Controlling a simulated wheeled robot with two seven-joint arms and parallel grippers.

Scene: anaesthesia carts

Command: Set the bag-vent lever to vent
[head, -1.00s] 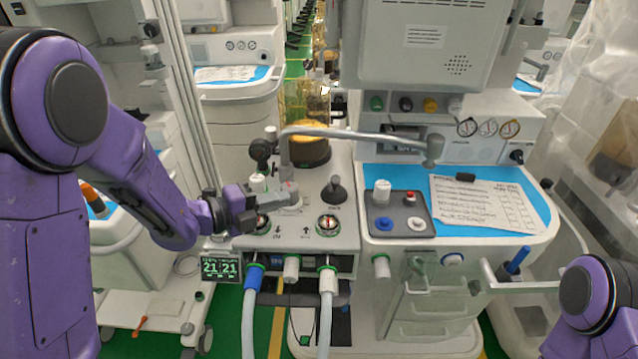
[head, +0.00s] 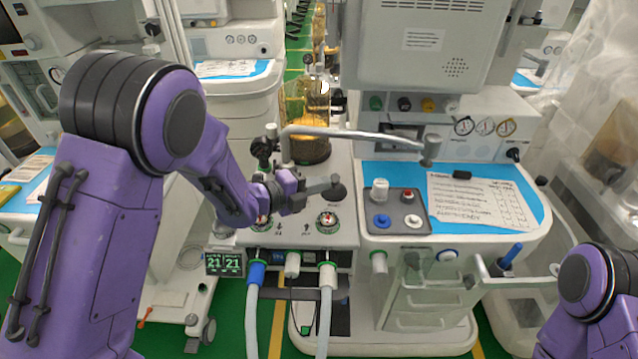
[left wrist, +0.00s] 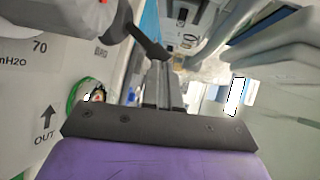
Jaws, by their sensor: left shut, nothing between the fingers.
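The bag-vent lever (head: 337,193) is a dark round-based handle on the white breathing-circuit panel (head: 345,233). In the left wrist view the lever (left wrist: 147,42) is a dark bar reaching from its round base toward my fingertips. My left gripper (head: 335,183) is shut and empty, with its grey fingertips right at the lever in the head view. In the left wrist view the left gripper's fingers (left wrist: 163,72) end beside the lever's tip; I cannot tell whether they touch. My right gripper is out of view.
A grey bent tube (head: 355,133) arches behind the fingers. Round gauges (head: 328,221) sit on the panel's front. A grey tray with small caps (head: 383,208) and a paper sheet (head: 475,203) lie on the blue worktop to the right.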

